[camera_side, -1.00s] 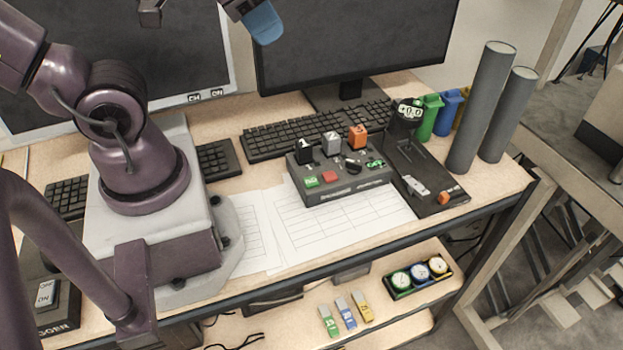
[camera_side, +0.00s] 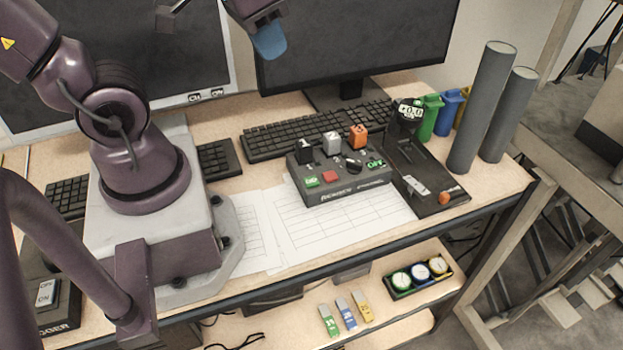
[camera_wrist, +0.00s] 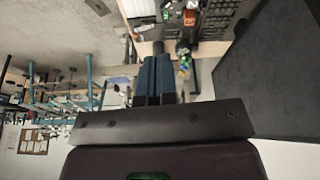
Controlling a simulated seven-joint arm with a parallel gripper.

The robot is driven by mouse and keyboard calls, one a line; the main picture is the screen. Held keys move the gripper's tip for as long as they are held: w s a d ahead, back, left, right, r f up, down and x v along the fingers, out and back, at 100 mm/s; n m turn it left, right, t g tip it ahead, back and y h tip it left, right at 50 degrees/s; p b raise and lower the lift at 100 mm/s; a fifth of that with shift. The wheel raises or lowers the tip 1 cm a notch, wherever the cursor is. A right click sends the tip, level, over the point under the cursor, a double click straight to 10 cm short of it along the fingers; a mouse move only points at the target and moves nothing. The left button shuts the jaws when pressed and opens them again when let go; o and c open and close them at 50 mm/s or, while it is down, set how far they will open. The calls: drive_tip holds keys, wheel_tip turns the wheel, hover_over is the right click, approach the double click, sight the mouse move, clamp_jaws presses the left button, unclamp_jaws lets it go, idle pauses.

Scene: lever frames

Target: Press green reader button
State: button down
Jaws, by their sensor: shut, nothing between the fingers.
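The dark reader box (camera_side: 350,197) sits on the desk with paper sheets around its front. A green button (camera_side: 312,181) is at its front left, beside a red button (camera_side: 330,176). Three levers with black, grey and orange (camera_side: 357,136) knobs stand along its back, and a green OFF label (camera_side: 375,164) is at its right. My gripper (camera_side: 269,44) is shut and empty, high above and behind the box, in front of the monitors. In the wrist view its blue fingers (camera_wrist: 156,78) are together. Part of the box shows small at that view's top edge.
A dark panel (camera_side: 425,192) with an orange knob lies right of the box. Two tall grey cylinders (camera_side: 484,105) stand farther right. A keyboard (camera_side: 315,130) lies behind the box, below a large monitor (camera_side: 350,45). A lower shelf holds gauges (camera_side: 418,275).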

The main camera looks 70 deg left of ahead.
sight(309, 181)
drive_tip(key=w+f+n+g+h, duration=0.1)
drive_tip(key=w+f+n+h, duration=0.2)
drive_tip(key=f, duration=0.5)
drive_tip(key=w+a+f+n+g+h, duration=0.1)
drive_tip(key=w+f+n+h, duration=0.2)
drive_tip(key=f+n+h, duration=0.3)
wheel_tip(309, 181, down, 3)
drive_tip(key=shift+a+r+g, duration=0.1)
drive_tip(key=shift+a+g, duration=0.15)
drive_tip(key=shift+g, duration=0.15)
drive_tip(key=shift+f, duration=4.4)
drive_tip(key=shift+f, duration=0.1)
drive_tip(key=shift+f, duration=0.35)
